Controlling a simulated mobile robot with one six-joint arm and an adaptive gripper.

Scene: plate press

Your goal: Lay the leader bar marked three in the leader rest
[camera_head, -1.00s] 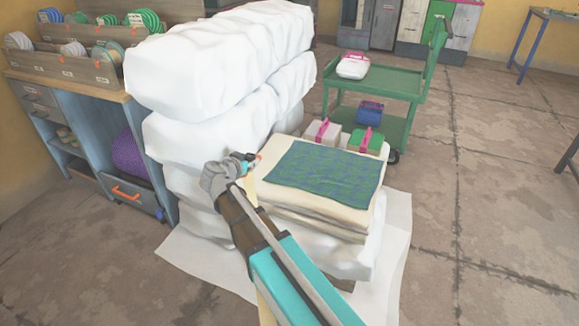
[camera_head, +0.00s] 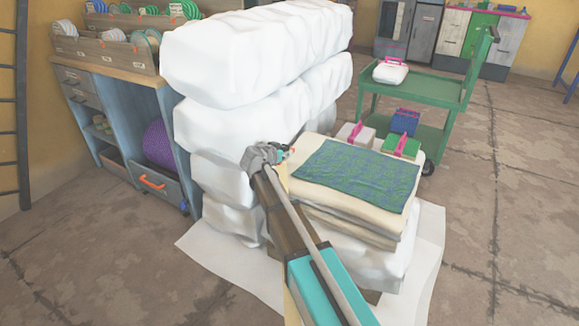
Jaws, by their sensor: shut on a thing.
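My gripper (camera_head: 281,154) is in the middle of the view, in front of the white wrapped bales and at the left edge of the folded cloth stack. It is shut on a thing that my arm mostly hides. A long pale bar (camera_head: 291,306) shows in part beside my arm, low in the picture, and seems to be what is held. Its mark does not show, so I cannot tell whether it is the bar marked three. I cannot make out the leader rest in this view.
Tall white bales (camera_head: 255,60) stand behind my gripper. A cloth stack with a blue-green top (camera_head: 355,175) is to the right. A green cart (camera_head: 420,85) stands behind it, a blue shelf unit (camera_head: 185,125) at left. A ladder (camera_head: 22,110) is far left. Floor at right is clear.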

